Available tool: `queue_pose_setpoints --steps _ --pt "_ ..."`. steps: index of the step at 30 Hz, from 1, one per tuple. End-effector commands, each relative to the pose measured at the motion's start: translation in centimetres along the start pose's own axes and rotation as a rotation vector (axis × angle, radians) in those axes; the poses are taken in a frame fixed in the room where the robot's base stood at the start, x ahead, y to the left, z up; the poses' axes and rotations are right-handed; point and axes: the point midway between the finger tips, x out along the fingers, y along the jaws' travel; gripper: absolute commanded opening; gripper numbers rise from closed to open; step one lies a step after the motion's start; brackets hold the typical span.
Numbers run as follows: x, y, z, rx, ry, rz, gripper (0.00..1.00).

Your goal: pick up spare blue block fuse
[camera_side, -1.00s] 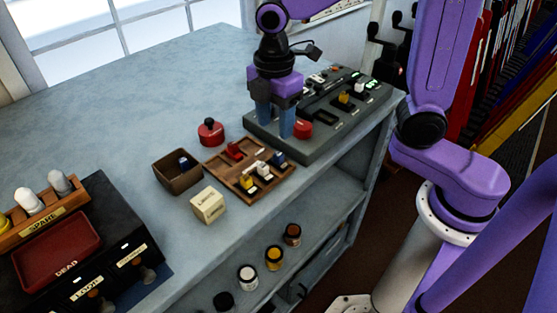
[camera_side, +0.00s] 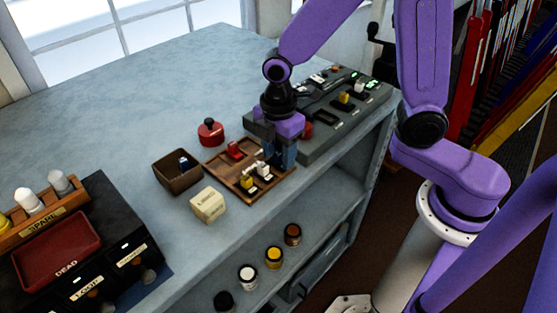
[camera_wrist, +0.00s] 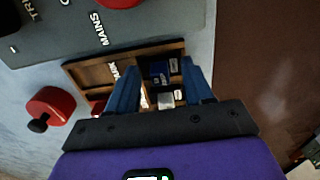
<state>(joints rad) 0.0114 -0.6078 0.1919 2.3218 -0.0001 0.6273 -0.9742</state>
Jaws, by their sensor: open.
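The wooden tray (camera_side: 222,168) of spare fuses lies on the bench and also shows in the wrist view (camera_wrist: 88,76). The blue block fuse (camera_wrist: 159,70) sits in a tray compartment, between my gripper's fingers in the wrist view. In the side view my fingers hide it. My gripper (camera_side: 281,158) is open and low over the tray's right end; in the wrist view its blue fingers (camera_wrist: 160,72) stand either side of the blue fuse. I cannot tell whether they touch it. A white fuse (camera_wrist: 166,101) is beside the blue one.
Red (camera_side: 235,150) and yellow (camera_side: 249,182) fuses share the tray. A brown box (camera_side: 178,178) holds a dark blue piece. A red knob (camera_side: 210,132) and a cream block (camera_side: 208,206) stand near. The grey fuse panel (camera_side: 330,138) lies behind my gripper.

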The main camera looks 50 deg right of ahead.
Motion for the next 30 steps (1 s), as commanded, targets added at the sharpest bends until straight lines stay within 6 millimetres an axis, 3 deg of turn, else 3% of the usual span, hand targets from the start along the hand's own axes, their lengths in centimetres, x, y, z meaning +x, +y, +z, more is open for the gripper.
queue_pose_setpoints --steps 1,2,6,20,26,30 --pt "0.0 0.0 0.0 0.000 0.000 0.000 0.51" --pt "0.0 0.0 0.0 0.000 0.000 0.000 0.45" --pt "0.0 0.0 0.0 0.000 0.000 0.000 0.00" --pt "-0.5 0.0 0.0 0.000 0.001 0.001 0.00" --pt "-2.8 0.1 -0.1 0.000 0.004 0.006 0.00" --pt "-4.9 -1.2 0.5 -0.001 0.004 0.006 0.00"
